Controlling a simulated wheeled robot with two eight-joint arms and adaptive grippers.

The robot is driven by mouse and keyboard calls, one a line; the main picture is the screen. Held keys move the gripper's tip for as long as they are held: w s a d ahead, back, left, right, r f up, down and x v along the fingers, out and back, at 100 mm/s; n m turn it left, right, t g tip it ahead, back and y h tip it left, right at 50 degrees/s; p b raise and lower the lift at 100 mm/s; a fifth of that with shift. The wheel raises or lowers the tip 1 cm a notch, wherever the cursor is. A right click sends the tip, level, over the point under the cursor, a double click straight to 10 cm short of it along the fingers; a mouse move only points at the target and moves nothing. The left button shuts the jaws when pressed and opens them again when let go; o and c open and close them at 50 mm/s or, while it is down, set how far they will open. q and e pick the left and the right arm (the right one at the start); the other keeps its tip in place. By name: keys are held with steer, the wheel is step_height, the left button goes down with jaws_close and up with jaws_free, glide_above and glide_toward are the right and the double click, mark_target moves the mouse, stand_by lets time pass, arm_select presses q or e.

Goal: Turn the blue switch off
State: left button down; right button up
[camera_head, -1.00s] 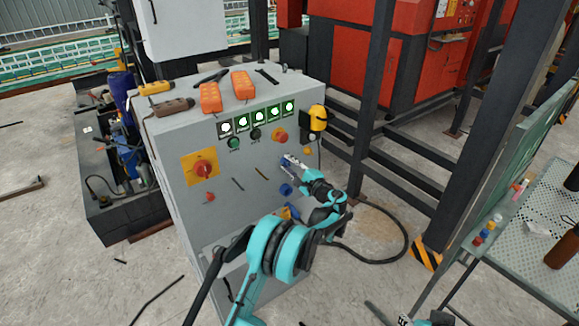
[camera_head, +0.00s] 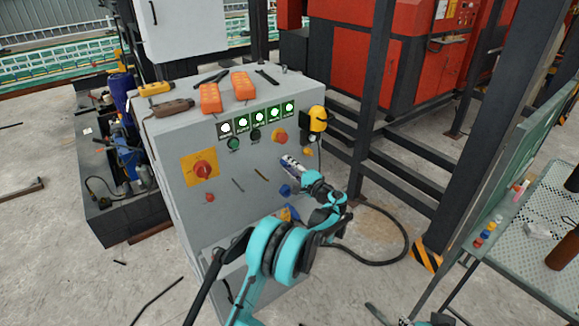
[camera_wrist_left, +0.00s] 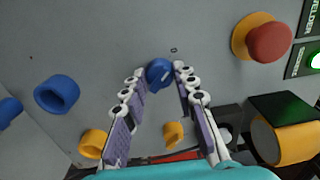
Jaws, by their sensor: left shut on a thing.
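The blue switch (camera_wrist_left: 159,72) is a round knob on the grey panel of the control cabinet (camera_head: 225,215). In the left wrist view the tips of my left gripper (camera_wrist_left: 158,75) are on either side of it, shut on it. In the head view my left gripper (camera_head: 291,166) reaches the panel from the lower right and hides the switch. A second blue knob (camera_wrist_left: 57,94) is apart from the fingers, and it also shows in the head view (camera_head: 285,190). At the bottom edge of the head view a small dark part may be my right gripper; its fingers are not clear.
A red button (camera_wrist_left: 270,42) on a yellow ring and yellow knobs (camera_wrist_left: 172,134) are close by. A yellow-and-black device (camera_head: 317,119) hangs at the cabinet's upper right edge. Orange remotes (camera_head: 210,98) lie on top. A dark steel post (camera_head: 372,90) stands to the right.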

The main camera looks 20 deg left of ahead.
arm_select(q)
steer(key=c, duration=1.2)
jaws_free()
steer(key=v, duration=1.2)
steer(key=shift+a, duration=0.1)
